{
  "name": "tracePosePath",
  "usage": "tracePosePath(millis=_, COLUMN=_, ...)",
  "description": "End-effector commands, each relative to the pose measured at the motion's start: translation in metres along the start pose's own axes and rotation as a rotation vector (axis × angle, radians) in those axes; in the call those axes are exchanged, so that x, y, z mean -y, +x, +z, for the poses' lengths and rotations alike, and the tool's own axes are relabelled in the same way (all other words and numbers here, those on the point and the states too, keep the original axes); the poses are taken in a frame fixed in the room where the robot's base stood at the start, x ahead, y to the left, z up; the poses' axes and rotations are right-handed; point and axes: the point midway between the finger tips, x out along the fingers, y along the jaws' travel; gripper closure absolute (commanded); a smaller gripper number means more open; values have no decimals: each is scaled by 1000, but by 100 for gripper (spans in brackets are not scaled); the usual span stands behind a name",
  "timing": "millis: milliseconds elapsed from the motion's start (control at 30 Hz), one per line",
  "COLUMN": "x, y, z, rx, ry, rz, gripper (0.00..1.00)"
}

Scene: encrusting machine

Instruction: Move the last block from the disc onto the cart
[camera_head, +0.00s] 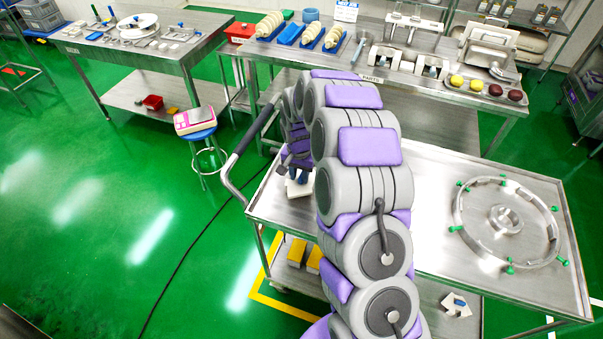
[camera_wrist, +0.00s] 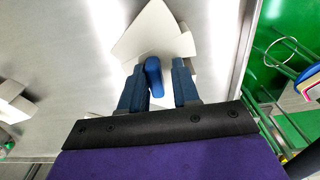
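A white block (camera_head: 299,187) with a blue upright handle rests on the steel cart top (camera_head: 440,215) near its left end. It also shows in the wrist view (camera_wrist: 152,35), with its blue handle (camera_wrist: 153,78) between my gripper's fingers (camera_wrist: 158,85). The fingers stand apart, with narrow gaps showing beside the handle. My gripper (camera_head: 297,172) is low over this block in the head view. A metal ring with green knobs (camera_head: 457,208) and a central hub sits on the cart's right.
A white block with blue on it (camera_head: 457,303) shows below the cart top's front edge. Yellow blocks (camera_head: 297,252) are under the cart's left end. A parts table (camera_head: 400,78) stands behind the cart. A blue stool (camera_head: 199,132) holds a pink-and-white device. Green floor is open left.

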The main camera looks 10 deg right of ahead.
Motion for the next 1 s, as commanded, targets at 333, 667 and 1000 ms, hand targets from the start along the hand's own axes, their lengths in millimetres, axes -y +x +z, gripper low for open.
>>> tracePosePath(millis=333, x=-5, y=0, z=-3, rx=4, ry=1, rz=-5, gripper=58)
tracePosePath(millis=667, x=-2, y=-26, z=-1, rx=1, ry=1, rz=-2, gripper=58)
tracePosePath(millis=1000, x=-2, y=-96, z=-4, rx=-4, ry=2, rz=-7, gripper=58)
